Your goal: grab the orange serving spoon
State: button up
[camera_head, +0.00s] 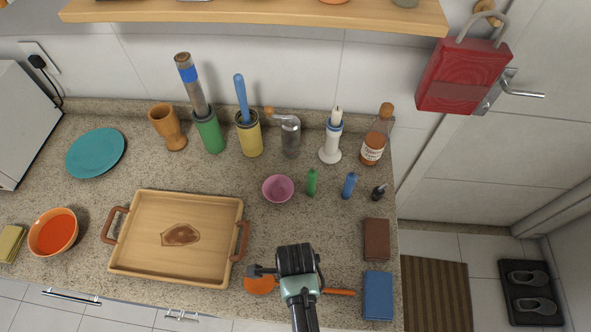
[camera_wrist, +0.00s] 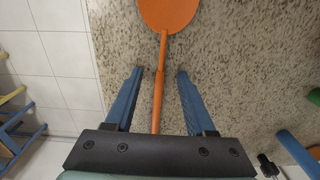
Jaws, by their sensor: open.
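The orange serving spoon (camera_head: 259,285) lies on the counter near its front edge, to the right of the wooden tray. In the head view my gripper hides the middle of it, and its handle end (camera_head: 340,292) shows to the right. My gripper (camera_head: 297,262) is above the spoon in the head view. In the wrist view the spoon's round bowl (camera_wrist: 168,14) is at the top, and its handle runs down between the two blue fingers. My gripper (camera_wrist: 158,78) is open, with a gap on each side of the handle.
The wooden tray (camera_head: 128,222) stands left of the spoon. A blue book-like block (camera_head: 378,296) and a brown one (camera_head: 376,240) lie to the right. A pink bowl (camera_head: 278,188) and small bottles (camera_head: 312,183) stand behind. The counter's front edge is close.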

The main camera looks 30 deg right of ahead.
grip_shut()
dwell(0.5)
